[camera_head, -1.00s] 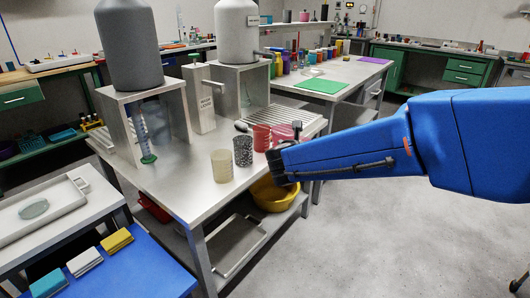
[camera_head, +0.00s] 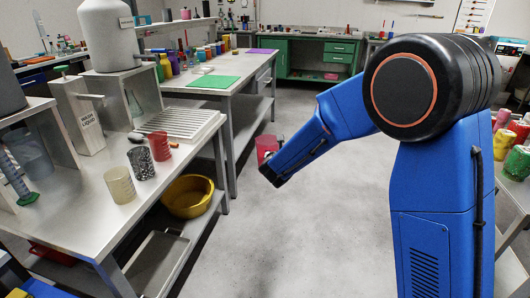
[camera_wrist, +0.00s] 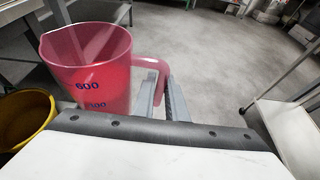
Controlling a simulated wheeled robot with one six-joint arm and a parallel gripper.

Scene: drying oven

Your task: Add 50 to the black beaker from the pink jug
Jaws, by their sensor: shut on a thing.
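The pink jug (camera_head: 266,143) is held by its handle in my gripper (camera_head: 272,170), out over the open floor and away from the table. The jug looks about upright. The black beaker (camera_head: 141,163), black with pale speckles, stands upright on the metal table at left, between a beige beaker (camera_head: 120,184) and a red beaker (camera_head: 159,146). Its contents are hidden.
Floor between table and arm is clear. Several coloured containers (camera_head: 515,150) stand at the right edge.

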